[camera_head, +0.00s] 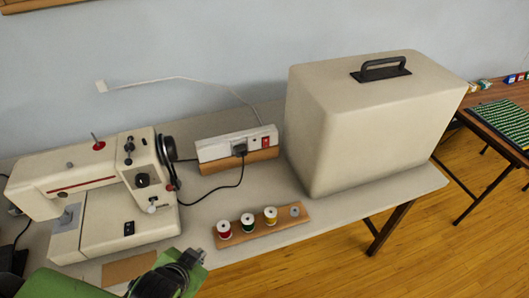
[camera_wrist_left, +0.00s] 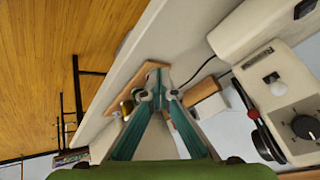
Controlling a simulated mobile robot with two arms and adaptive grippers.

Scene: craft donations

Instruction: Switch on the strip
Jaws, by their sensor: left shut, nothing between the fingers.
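The white power strip (camera_head: 218,149) lies on a wooden block (camera_head: 240,164) behind the spools. A black plug (camera_head: 240,149) sits in it, and a red switch (camera_head: 265,142) is at its right end; I cannot tell the switch's position. In the left wrist view the strip (camera_wrist_left: 208,108) is partly visible right of the fingers. My left gripper (camera_wrist_left: 160,98) is shut and empty, its fingertips over the wooden spool rack in that view. In the head view only its green and black wrist shows at the bottom, well in front of the strip. My right gripper is out of view.
A sewing machine (camera_head: 95,195) stands left of the strip, and a large cream case (camera_head: 370,125) stands right. The wooden rack (camera_head: 285,222) with several spools lies in front. A black cord runs from the plug across the table. A separate table (camera_head: 515,92) is far right.

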